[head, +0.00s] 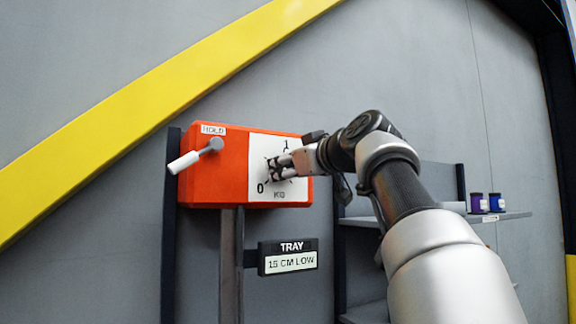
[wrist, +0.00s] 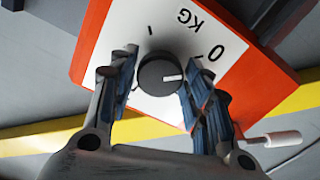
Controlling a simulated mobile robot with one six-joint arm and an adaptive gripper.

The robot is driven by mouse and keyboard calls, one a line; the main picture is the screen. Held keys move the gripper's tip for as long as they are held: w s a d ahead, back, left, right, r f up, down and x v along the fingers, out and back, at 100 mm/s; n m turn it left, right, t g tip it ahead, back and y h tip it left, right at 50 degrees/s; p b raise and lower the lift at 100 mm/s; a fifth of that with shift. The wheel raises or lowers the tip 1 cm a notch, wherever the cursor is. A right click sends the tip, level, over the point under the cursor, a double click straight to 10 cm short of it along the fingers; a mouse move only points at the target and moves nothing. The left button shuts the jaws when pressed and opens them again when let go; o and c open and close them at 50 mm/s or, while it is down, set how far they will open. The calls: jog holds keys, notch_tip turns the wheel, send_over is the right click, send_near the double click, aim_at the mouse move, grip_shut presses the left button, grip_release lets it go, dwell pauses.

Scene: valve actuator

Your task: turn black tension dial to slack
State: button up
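The black tension dial (wrist: 160,74) is a round knob on a white scale plate (wrist: 182,22) marked 0 and KG. Its white pointer line points right in the wrist view, somewhat off the 0. My gripper (wrist: 160,64) is open, with one blue-padded finger on each side of the dial. The pads are close to the dial's sides; I cannot tell if they touch. In the head view my gripper (head: 279,167) is in front of the plate and hides the dial. The plate (head: 298,192) is on an orange box (head: 217,178) and shows 1 above and 0 at lower left.
A white-handled lever (head: 194,156) labelled HOLD is on the box's left. A TRAY sign (head: 289,257) reading 15 CM LOW hangs below. A shelf (head: 510,215) with two small jars (head: 486,203) is at the right, behind my arm.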

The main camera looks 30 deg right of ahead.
jog(key=shift+o, duration=1.3)
jog(key=shift+r, duration=0.15)
jog(key=shift+s, duration=0.1)
jog(key=s, duration=1.2)
jog(key=shift+d, duration=0.15)
